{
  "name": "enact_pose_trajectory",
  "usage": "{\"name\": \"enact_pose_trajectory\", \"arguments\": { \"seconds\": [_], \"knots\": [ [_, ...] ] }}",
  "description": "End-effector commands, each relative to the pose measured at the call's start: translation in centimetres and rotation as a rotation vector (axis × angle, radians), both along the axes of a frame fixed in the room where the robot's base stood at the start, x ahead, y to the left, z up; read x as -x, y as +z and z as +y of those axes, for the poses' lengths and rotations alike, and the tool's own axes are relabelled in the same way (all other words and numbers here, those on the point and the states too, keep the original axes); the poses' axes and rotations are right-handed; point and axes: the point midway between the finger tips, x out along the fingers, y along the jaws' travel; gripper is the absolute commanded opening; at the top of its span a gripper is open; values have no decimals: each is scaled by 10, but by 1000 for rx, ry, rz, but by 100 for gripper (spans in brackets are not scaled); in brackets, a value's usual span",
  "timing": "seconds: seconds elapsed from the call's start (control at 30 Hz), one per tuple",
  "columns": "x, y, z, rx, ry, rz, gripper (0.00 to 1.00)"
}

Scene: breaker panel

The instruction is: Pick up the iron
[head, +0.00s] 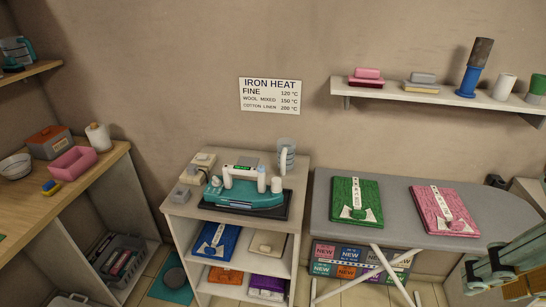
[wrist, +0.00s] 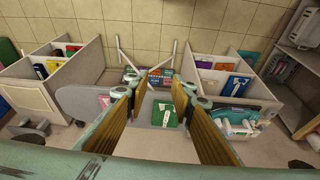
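The iron (head: 245,198) has a teal body and a white handle with a small green display. It rests on a dark pad (head: 222,214) on top of a pale shelf unit (head: 180,209). In the wrist view the iron (wrist: 236,115) shows on the right, to the right of my gripper's fingers. My gripper (wrist: 160,90) is open and empty, its two fingers wide apart above the ironing board, with the green folded cloth seen between them. Part of my arm shows at the lower right of the head view, well right of the iron.
The ironing board (head: 395,200) holds green (head: 356,190) and pink (head: 437,203) folded cloths. A wall sign (head: 270,95) lists iron heats. A wall shelf (head: 420,96) hangs above the board.

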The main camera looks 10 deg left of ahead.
Motion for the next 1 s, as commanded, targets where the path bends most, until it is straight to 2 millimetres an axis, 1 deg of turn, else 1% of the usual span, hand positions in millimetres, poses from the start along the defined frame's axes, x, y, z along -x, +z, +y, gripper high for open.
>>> {"name": "enact_pose_trajectory", "arguments": {
  "seconds": [0.37,0.5,0.83,1.0],
  "knots": [
    [0,0,0,0,0,0,23],
    [0,0,0,0,0,0,33],
    [0,0,1,-2,0,2,33],
    [-3,-1,5,-18,-9,18,33]
  ]
}}
